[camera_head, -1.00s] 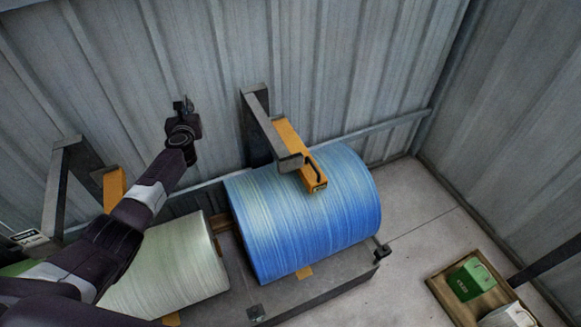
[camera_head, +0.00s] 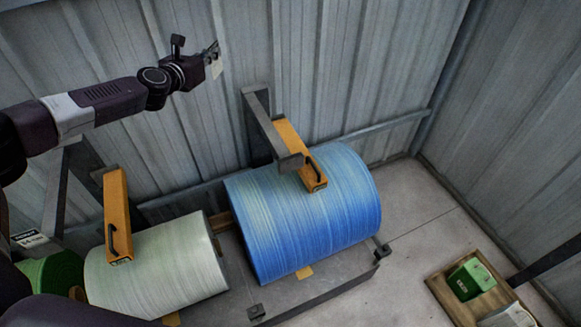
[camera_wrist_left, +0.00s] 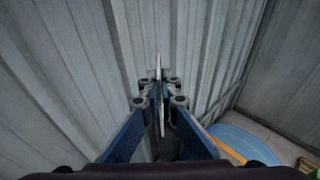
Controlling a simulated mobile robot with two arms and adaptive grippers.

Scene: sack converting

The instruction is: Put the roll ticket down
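The roll ticket (camera_head: 216,67) is a small pale card at the tip of my left gripper (camera_head: 211,53), in the upper left of the head view. In the left wrist view the ticket (camera_wrist_left: 158,68) is seen edge-on as a thin plate between the fingers. My left gripper (camera_wrist_left: 160,96) is shut on it there. The gripper is held up in front of the corrugated wall, above and left of the blue roll (camera_head: 305,215), apart from the rolls. The ticket's printed face cannot be read. My right gripper is not in view.
A pale green-white roll (camera_head: 160,270) and a darker green roll (camera_head: 55,272) lie left of the blue one. Orange arms (camera_head: 118,215) on grey brackets (camera_head: 262,120) reach over the rolls. A wooden tray (camera_head: 443,291) with a green box (camera_head: 470,279) lies at lower right.

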